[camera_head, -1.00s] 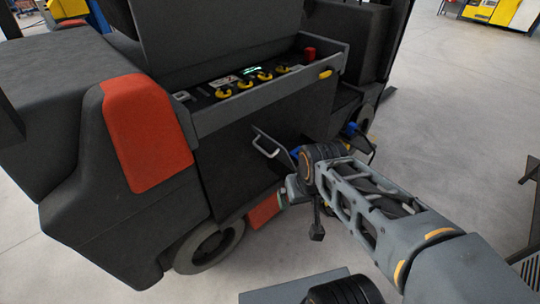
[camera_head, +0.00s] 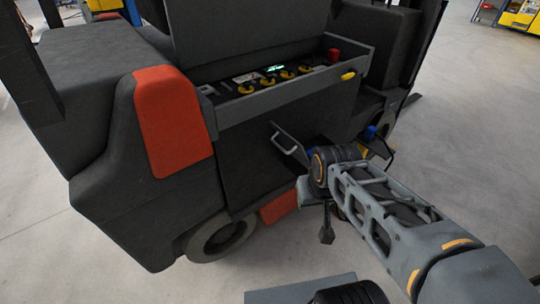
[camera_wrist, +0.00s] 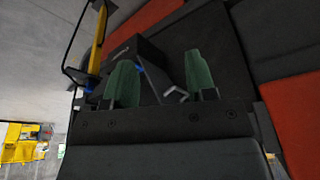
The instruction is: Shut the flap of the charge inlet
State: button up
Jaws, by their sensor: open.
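The flap (camera_head: 291,143) is a dark panel with a pale handle (camera_head: 283,144), standing out from the side of a dark vehicle, so it is open. The inlet behind it is hidden in the head view. My gripper (camera_head: 309,190) is just below and right of the flap, its fingers mostly hidden by my wrist. In the wrist view my gripper (camera_wrist: 161,80) shows two green fingertips spread apart with nothing held between them. The pale handle (camera_wrist: 176,94) shows beyond the gap, nearer the right finger. I cannot tell whether a finger touches the flap.
The vehicle has a control panel (camera_head: 262,84) with yellow knobs and a red button (camera_head: 334,55) above the flap. A wheel (camera_head: 222,236) and red body panels (camera_head: 172,122) lie left. A yellow bar (camera_wrist: 97,38) shows in the wrist view.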

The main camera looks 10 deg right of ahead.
aim_at(292, 147)
jog(key=u, duration=0.4)
jog(key=k, duration=0.5)
jog(key=u, duration=0.9)
jog(key=i, duration=0.85)
jog(key=z, duration=0.25)
